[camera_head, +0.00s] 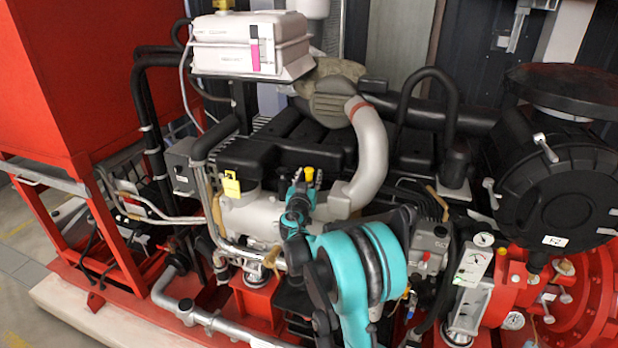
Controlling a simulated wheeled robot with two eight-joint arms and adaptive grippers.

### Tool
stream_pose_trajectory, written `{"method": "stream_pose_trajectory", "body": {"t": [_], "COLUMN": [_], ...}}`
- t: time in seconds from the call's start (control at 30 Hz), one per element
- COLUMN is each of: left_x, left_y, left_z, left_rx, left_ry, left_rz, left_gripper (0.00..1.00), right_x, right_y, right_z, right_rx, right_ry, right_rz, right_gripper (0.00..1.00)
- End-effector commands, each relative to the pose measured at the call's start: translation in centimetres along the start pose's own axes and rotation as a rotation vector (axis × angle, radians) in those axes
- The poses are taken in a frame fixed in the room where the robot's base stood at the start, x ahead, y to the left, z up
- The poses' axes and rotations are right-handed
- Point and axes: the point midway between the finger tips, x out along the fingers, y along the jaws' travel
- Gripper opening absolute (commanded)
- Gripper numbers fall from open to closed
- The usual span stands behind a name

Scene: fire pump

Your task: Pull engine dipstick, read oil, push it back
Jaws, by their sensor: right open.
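My right gripper (304,179) is at the middle of the engine, with my teal arm coming up from below. Its dark fingertips are open. A small yellow handle (309,173), which looks like the dipstick's grip, shows between or just behind the fingertips. I cannot tell whether they touch it. The dipstick's rod and tube are hidden behind my gripper and wrist. The engine's black cover (300,145) is behind the gripper. My left gripper is not in view.
A grey curved pipe (372,160) rises close to the right of my gripper. A yellow tag (231,185) hangs at the left. A white tank (250,44) stands above, a red cabinet (90,70) at the left, and a round black housing (560,190) at the right.

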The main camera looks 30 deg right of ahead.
Motion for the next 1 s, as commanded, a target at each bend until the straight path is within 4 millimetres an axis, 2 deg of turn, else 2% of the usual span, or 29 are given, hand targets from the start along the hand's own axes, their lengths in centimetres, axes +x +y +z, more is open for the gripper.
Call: {"method": "stream_pose_trajectory", "body": {"t": [0.13,0.27,0.3,0.47,0.53,0.8,0.9,1.0], "left_x": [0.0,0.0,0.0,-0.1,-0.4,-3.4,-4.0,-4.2], "left_y": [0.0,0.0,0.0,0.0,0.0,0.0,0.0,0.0], "left_z": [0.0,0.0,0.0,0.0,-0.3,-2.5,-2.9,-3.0], "left_rx": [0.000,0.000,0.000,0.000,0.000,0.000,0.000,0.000], "left_ry": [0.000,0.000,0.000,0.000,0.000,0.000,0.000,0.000], "left_rz": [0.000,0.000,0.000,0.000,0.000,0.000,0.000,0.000], "left_gripper": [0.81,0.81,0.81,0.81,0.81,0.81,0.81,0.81], "right_x": [0.0,0.0,0.0,0.0,0.0,0.0,0.0,0.0], "right_y": [0.0,0.0,0.0,0.0,0.0,0.0,0.0,0.0], "right_z": [0.0,0.0,0.0,-0.1,-0.7,-7.0,-8.5,-9.1], "right_rx": [0.000,0.000,0.000,0.000,0.000,0.000,0.000,0.000], "right_ry": [0.000,0.000,0.000,0.000,0.000,0.000,0.000,0.000], "right_rz": [0.000,0.000,0.000,0.000,0.000,0.000,0.000,0.000], "right_gripper": [0.39,0.05,0.00,0.00,0.00,0.00,0.00,0.00]}}
